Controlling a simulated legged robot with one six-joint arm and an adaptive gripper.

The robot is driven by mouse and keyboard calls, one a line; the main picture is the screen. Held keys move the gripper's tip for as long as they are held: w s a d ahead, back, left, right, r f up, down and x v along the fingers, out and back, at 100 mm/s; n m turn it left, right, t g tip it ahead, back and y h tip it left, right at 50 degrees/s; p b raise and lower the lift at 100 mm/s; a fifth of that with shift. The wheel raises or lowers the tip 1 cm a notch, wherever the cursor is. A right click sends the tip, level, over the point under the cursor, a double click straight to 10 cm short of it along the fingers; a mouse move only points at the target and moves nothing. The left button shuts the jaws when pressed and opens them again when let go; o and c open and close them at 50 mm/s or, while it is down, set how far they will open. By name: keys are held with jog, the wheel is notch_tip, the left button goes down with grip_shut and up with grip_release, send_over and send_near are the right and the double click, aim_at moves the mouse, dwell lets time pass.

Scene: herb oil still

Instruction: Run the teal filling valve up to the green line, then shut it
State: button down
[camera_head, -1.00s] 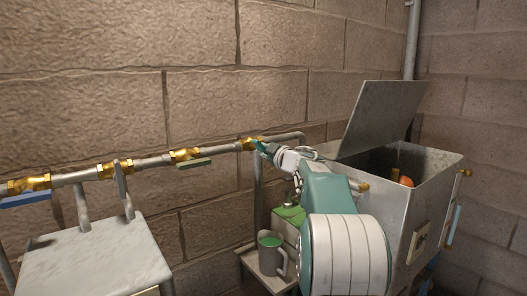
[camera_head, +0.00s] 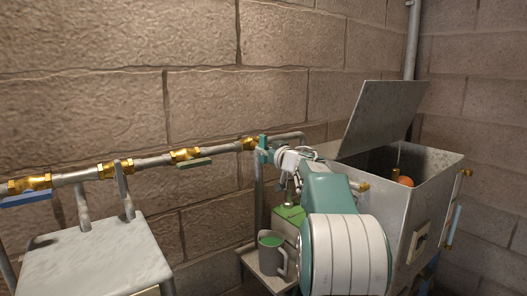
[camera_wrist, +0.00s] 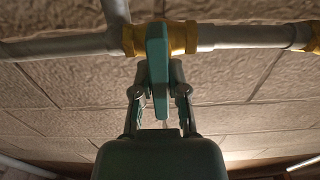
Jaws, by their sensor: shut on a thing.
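The teal valve handle (camera_head: 263,148) is on a brass valve body (camera_head: 249,144) at the right part of the wall pipe. In the wrist view the handle (camera_wrist: 158,65) lies across the pipe, in front of the brass body (camera_wrist: 181,37). My gripper (camera_wrist: 162,90) is shut on the lower part of the handle, a finger at each side. In the head view my gripper (camera_head: 275,157) is small and partly hidden by my arm. An open metal tank (camera_head: 433,165) stands at right, with an orange ball (camera_head: 405,181) inside and a pale blue tube (camera_head: 454,226) outside. I cannot make out a green line.
Two more brass valves are on the pipe, with a green handle (camera_head: 195,163) and a blue handle (camera_head: 25,199). A mug of green liquid (camera_head: 271,258) stands on a small stand beside a green-topped box (camera_head: 290,214). A metal table (camera_head: 95,262) is at lower left.

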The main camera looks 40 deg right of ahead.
jog(key=shift+f, duration=0.25)
dwell(0.3)
jog(key=c, duration=0.8)
grip_release()
jog(key=shift+o, duration=0.8)
jog(key=shift+d+r, duration=0.1)
jog(key=s, duration=1.2)
jog(key=shift+w, duration=0.1)
